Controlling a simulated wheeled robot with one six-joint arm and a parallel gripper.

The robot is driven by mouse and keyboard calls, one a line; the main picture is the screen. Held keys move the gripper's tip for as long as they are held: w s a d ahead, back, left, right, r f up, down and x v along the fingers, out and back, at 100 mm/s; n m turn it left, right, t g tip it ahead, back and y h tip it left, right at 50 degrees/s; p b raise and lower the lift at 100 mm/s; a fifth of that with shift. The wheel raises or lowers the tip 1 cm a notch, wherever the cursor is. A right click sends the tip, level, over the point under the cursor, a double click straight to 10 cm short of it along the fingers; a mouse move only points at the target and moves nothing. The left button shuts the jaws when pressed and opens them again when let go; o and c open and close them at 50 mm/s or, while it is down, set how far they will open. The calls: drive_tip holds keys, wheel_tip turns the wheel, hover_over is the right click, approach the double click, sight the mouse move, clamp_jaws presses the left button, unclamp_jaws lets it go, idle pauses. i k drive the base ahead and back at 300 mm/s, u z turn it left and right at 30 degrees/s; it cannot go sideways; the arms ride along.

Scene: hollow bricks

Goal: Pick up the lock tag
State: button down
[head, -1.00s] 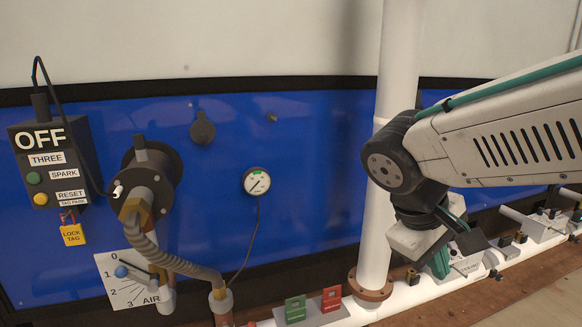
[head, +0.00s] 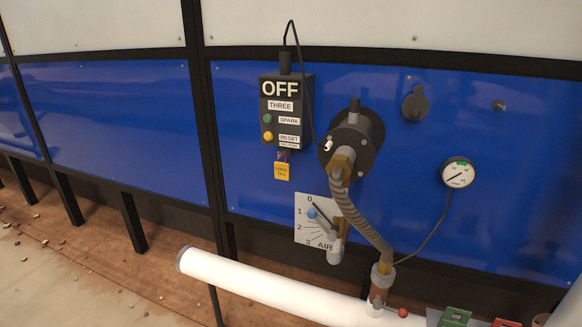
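The yellow lock tag (head: 282,171) hangs at the bottom of the dark control box (head: 287,108) on the blue wall, left of centre in the head view. A small reddish piece joins it to the underside of the box, just below the RESET label. The box reads OFF, THREE, SPARK and RESET, with a green button and a yellow button. My gripper is not in the head view.
A hose fitting (head: 353,140) with a ribbed hose is right of the box. The air dial plate (head: 318,222) is below the tag. A gauge (head: 457,173) hangs further right. A white pipe (head: 262,290) runs low in front.

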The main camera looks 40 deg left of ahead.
sight(282, 170)
drive_tip(key=u, duration=2.9)
drive_tip(key=i, duration=2.85)
drive_tip(key=z, duration=3.8)
